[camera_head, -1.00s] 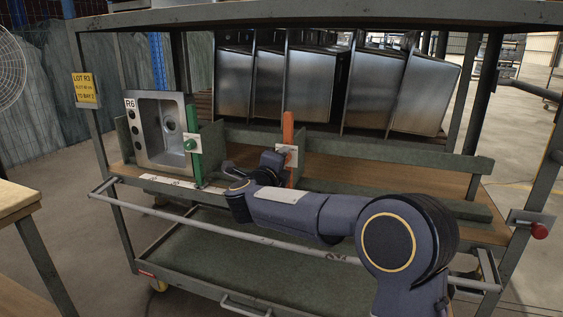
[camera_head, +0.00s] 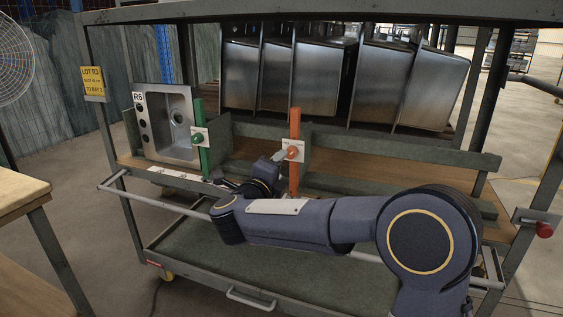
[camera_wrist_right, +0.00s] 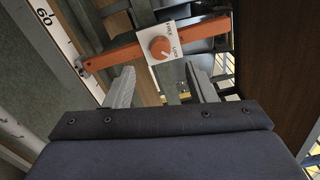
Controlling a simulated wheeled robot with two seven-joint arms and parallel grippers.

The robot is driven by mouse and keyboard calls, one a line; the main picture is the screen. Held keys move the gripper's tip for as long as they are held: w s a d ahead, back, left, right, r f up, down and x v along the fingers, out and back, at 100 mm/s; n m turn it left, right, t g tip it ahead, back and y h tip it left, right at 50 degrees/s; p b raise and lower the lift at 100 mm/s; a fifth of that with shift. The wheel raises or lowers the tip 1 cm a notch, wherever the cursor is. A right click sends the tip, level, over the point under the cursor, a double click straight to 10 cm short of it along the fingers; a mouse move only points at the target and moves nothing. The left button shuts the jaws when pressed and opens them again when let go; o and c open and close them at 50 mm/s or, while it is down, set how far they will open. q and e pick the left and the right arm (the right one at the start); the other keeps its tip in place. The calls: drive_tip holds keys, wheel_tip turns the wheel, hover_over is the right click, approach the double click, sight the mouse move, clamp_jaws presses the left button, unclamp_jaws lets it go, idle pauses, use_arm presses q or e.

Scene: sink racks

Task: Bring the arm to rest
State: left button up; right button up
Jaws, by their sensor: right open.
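My right arm (camera_head: 300,222) reaches in from the lower right across the front of the cart. Its gripper (camera_head: 281,155) is close to the orange post (camera_head: 294,125), partly hidden behind my wrist. In the right wrist view the two grey fingers of my right gripper (camera_wrist_right: 160,82) are spread, with nothing between the tips. Beyond them is the orange bar (camera_wrist_right: 120,55) with a white plate and an orange knob (camera_wrist_right: 160,47). The plate reads FREE and LOCK; the knob's white mark appears to be on the LOCK side. My left gripper is not in view.
A steel sink marked R6 (camera_head: 177,118) stands in the rack beside the green post (camera_head: 200,150). Several steel sinks (camera_head: 320,75) stand in a row behind. A cart rail (camera_head: 170,208) runs below my arm. A wooden table (camera_head: 20,190) is at the left.

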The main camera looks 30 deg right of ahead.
idle(0.5)
drive_tip(key=s+a+f+n+t+y, duration=0.15)
drive_tip(key=s+a+n+y, duration=0.3)
drive_tip(key=n+y, duration=0.45)
drive_tip(key=s+a+f+n+t+y, duration=0.15)
drive_tip(key=s+a+n+y, duration=0.4)
drive_tip(key=n, duration=0.55)
drive_tip(key=s+f+n+g+y, duration=0.1)
drive_tip(key=s+f+n+g, duration=0.35)
drive_tip(key=s+f, duration=0.55)
drive_tip(key=s+f+n+g+y, duration=0.2)
drive_tip(key=s+f+n+g, duration=0.3)
drive_tip(key=s, duration=0.8)
wheel_tip(320, 180, up, 33)
drive_tip(key=a+p, duration=0.1)
drive_tip(key=p, duration=3.2)
drive_tip(key=shift+w+m+p, duration=0.15)
drive_tip(key=shift+m+p, duration=0.2)
